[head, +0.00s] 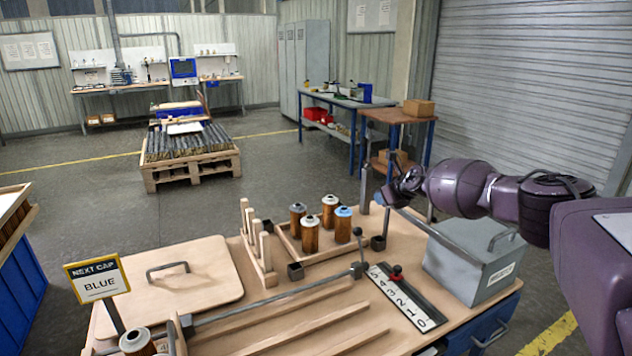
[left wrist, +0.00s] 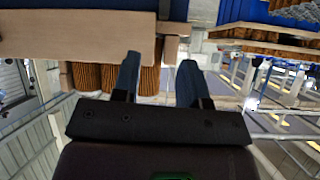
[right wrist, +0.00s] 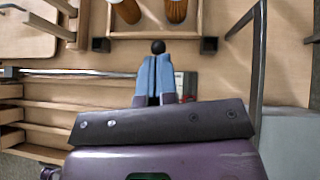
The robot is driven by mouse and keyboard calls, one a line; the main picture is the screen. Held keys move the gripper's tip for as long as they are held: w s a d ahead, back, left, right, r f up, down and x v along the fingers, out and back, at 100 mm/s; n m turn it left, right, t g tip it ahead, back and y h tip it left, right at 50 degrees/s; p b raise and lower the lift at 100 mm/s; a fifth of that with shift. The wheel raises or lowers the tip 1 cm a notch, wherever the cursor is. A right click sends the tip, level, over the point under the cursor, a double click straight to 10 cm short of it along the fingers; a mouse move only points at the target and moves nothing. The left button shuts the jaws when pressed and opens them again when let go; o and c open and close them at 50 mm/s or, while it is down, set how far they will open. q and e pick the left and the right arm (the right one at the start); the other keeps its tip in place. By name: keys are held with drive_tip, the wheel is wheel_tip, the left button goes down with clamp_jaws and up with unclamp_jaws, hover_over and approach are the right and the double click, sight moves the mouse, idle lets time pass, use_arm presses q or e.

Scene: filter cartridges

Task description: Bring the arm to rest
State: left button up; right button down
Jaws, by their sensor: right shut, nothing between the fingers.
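My right gripper (head: 384,197) hangs over the back right of the wooden workbench (head: 215,300). In the right wrist view its blue fingers (right wrist: 157,62) are together with nothing between them, and a black knob (right wrist: 158,46) shows just beyond their tips. My left gripper (left wrist: 158,80) shows only in the left wrist view. Its two fingers are apart and nothing is seen between them. Several brown cartridges stand in a wooden tray (head: 296,256); one (head: 343,224) has a blue cap, the others have pale caps (head: 298,218). Another cartridge (head: 137,342) stands at the front left.
A sign (head: 97,278) reads "NEXT CAP BLUE". A flat board with a handle (head: 175,285) lies at left. A loaded pallet (head: 190,165) stands behind on open floor.

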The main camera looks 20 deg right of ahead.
drive_tip(key=w+a+r+m+t+y, duration=0.1)
drive_tip(key=a+r+m+t+y, duration=0.15)
drive_tip(key=a, duration=0.55)
drive_tip(key=w+a+r+m+t+y, duration=0.15)
drive_tip(key=a+m, duration=0.25)
drive_tip(key=a, duration=0.4)
drive_tip(key=s+a+f+m+y, duration=0.1)
drive_tip(key=s+a+f+m, duration=0.4)
drive_tip(key=a, duration=0.4)
drive_tip(key=s+a+f+m, duration=0.3)
drive_tip(key=s+a+m, duration=0.4)
drive_tip(key=a+m, duration=0.15)
drive_tip(key=s+d+f+m+g+h, duration=0.1)
drive_tip(key=s+f+m, duration=0.5)
drive_tip(key=s, duration=0.6)
drive_tip(key=s+d+f+m+g+h, duration=0.1)
drive_tip(key=s+d+f+m+h, duration=0.3)
drive_tip(key=s, duration=0.9)
drive_tip(key=s+d+f+m+h, duration=0.2)
drive_tip(key=s+d+f+m, duration=0.3)
drive_tip(key=s+f, duration=0.6)
drive_tip(key=s+m, duration=0.2)
drive_tip(key=shift+s+d+f+m+g+h, duration=0.25)
drive_tip(key=shift+d+m+g+h, duration=0.05)
drive_tip(key=shift+d+m+g, duration=0.1)
